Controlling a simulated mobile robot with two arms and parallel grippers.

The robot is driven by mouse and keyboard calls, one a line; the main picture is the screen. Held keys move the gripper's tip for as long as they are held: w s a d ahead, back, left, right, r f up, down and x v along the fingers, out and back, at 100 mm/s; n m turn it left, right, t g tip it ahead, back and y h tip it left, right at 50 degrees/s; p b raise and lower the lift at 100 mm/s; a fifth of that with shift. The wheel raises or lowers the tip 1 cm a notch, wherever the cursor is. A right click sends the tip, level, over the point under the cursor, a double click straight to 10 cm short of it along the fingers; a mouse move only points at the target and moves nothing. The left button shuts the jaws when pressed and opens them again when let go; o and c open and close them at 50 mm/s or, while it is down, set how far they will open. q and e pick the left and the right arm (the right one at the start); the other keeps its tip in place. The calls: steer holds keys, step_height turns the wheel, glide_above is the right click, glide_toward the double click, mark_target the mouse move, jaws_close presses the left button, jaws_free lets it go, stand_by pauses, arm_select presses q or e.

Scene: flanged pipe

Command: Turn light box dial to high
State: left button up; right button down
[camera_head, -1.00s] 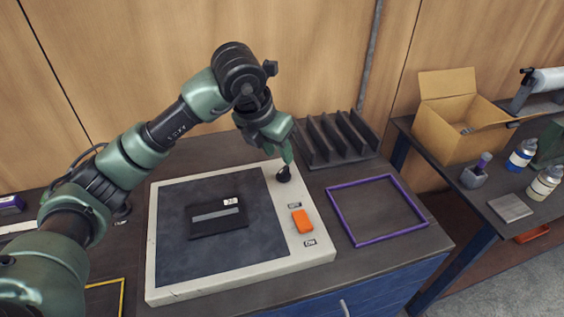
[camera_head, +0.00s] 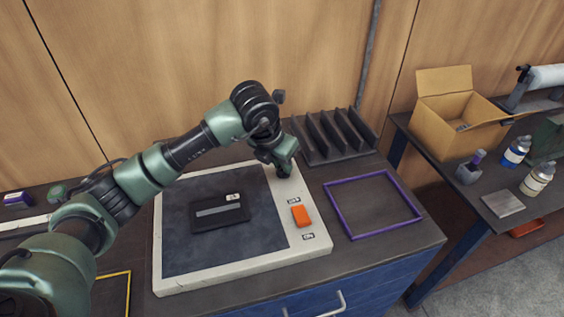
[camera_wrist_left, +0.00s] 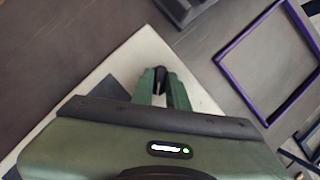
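The light box (camera_head: 160,240) has a white frame and a dark, unlit panel. Its small black dial (camera_head: 284,173) is at the far right corner, mostly covered by my gripper in the head view. In the left wrist view the dial (camera_wrist_left: 160,78) shows between the two green fingertips. My left gripper (camera_head: 287,160) is down at the dial, with a finger on either side of it. The fingers are apart; I cannot tell whether they press on the dial. The dial's setting is hidden. My right gripper is in neither view.
A black cassette (camera_head: 219,212) lies on the panel. An orange switch (camera_head: 301,216) sits on the frame in front of the dial. A slotted black rack (camera_head: 335,135) stands behind right. A purple frame (camera_head: 372,236) lies on the bench to the right.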

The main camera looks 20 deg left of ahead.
arm_select(q)
jaws_close()
steer(key=shift+a+f+m+h+b, duration=0.15)
steer(key=shift+m+h+b, duration=0.15)
steer(key=shift+m+b, duration=0.5)
steer(key=m+b, duration=0.2)
steer(key=m+g+h+b, duration=0.1)
steer(key=m+b, duration=0.1)
steer(key=b, duration=0.1)
steer(key=shift+w+m+h, duration=0.15)
steer(key=shift+m+h, duration=0.15)
steer(key=m+g+b, duration=0.1)
steer(key=m+b, duration=0.1)
steer(key=m, duration=0.1)
steer(key=shift+a+m+h, duration=0.1)
steer(key=shift+m+h, duration=0.2)
steer(key=shift+h, duration=0.1)
steer(key=shift+w+m+g+b, duration=0.15)
steer(key=shift+m+g+b, duration=0.6)
steer(key=shift+m, duration=1.25)
steer(key=shift+r+g, duration=0.2)
steer(key=shift+g, duration=0.05)
steer(key=o, duration=0.6)
jaws_free()
